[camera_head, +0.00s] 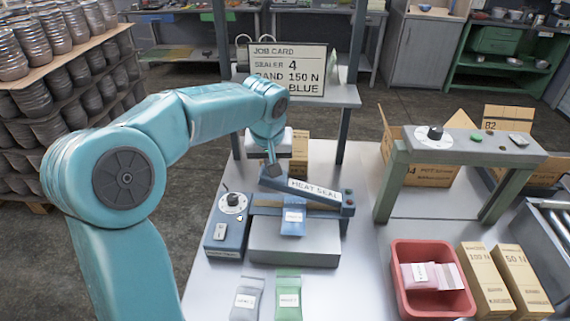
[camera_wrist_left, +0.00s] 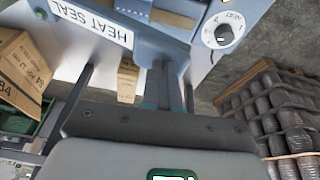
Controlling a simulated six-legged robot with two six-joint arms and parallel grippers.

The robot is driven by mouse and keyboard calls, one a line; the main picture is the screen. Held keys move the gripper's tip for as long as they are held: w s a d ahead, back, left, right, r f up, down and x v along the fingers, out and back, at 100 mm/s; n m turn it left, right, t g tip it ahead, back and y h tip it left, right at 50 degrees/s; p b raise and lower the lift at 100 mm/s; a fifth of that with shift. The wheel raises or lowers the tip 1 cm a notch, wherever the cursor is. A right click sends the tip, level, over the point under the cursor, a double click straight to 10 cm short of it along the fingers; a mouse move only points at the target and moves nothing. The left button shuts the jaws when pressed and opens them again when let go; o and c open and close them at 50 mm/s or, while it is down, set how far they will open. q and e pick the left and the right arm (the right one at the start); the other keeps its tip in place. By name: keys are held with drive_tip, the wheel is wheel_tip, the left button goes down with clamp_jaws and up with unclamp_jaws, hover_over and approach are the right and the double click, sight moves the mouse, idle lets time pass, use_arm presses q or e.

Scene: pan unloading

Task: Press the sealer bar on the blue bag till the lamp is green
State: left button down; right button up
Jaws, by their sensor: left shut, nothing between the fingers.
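The heat sealer (camera_head: 294,250) stands on the bench with its bar (camera_head: 310,196), labelled HEAT SEAL, tilted up at the left end. The bar's label also shows upside down in the left wrist view (camera_wrist_left: 95,22). The blue bag (camera_head: 292,226) lies across the sealer's jaw below the bar, its label facing up. My left gripper (camera_head: 272,171) is shut and empty at the raised left end of the bar; whether it touches the bar I cannot tell. Its fingers show in the left wrist view (camera_wrist_left: 171,92). My right gripper is not in view.
A dial box (camera_head: 225,228) stands left of the sealer. Grey (camera_head: 246,300) and green (camera_head: 288,298) bags lie in front. A red bin (camera_head: 432,300) with bags, tan cartons (camera_head: 486,285) and a green-legged stand (camera_head: 460,145) are right. A job card (camera_head: 287,70) stands behind.

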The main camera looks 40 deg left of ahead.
sight(260, 184)
use_arm(q)
drive_tip(key=f+b, duration=0.2)
drive_tip(key=s+a+f+t+h+b, duration=0.1)
drive_tip(key=f, duration=0.1)
drive_tip(key=s+a+f+t+h+b, duration=0.1)
drive_tip(key=f+b, duration=0.1)
drive_tip(key=shift+a+f+n+b, duration=0.15)
drive_tip(key=shift+f+n+b, duration=0.05)
drive_tip(key=shift+n+b, duration=0.1)
drive_tip(key=shift+s+a+f+b, duration=0.1)
drive_tip(key=shift+s+f+b, duration=0.05)
drive_tip(key=shift+f+b, duration=0.35)
drive_tip(key=shift+s+f, duration=0.25)
drive_tip(key=shift+f, duration=0.2)
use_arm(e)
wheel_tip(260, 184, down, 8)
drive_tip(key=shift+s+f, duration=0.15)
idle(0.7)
use_arm(q)
drive_tip(key=w+r+p+v, duration=0.1)
drive_tip(key=w+p+v, duration=0.1)
drive_tip(key=v, duration=1.3)
drive_tip(key=shift+a+p, duration=0.3)
drive_tip(key=shift+p, duration=0.55)
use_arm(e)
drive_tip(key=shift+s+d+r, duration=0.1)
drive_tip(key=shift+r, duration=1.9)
